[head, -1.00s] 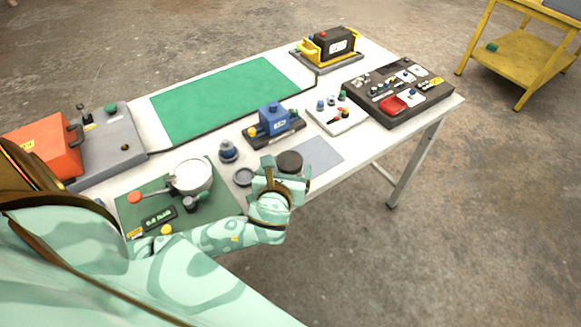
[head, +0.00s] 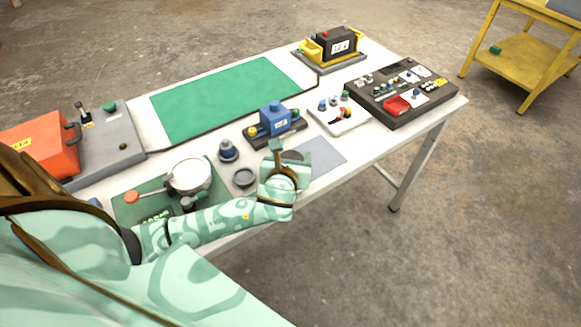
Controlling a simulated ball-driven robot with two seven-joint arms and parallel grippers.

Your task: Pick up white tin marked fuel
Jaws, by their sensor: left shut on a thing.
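My left gripper (head: 287,163) is over the near edge of the white table, shut on a round thing with a dark top (head: 293,156). The hand covers most of that thing, so its side and any fuel marking are hidden. I cannot tell whether it is clear of the table. No fuel lettering is readable anywhere. A white round pan (head: 190,174) sits on the green scale-like board at the left. My right gripper is not in view.
Close by are a small dark dish (head: 244,177), a blue-grey knob-like piece (head: 227,151), a blue device (head: 275,119) and a grey mat (head: 322,156). A white tray (head: 340,116) and dark parts board (head: 402,92) stand right. The green mat (head: 228,98) is clear.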

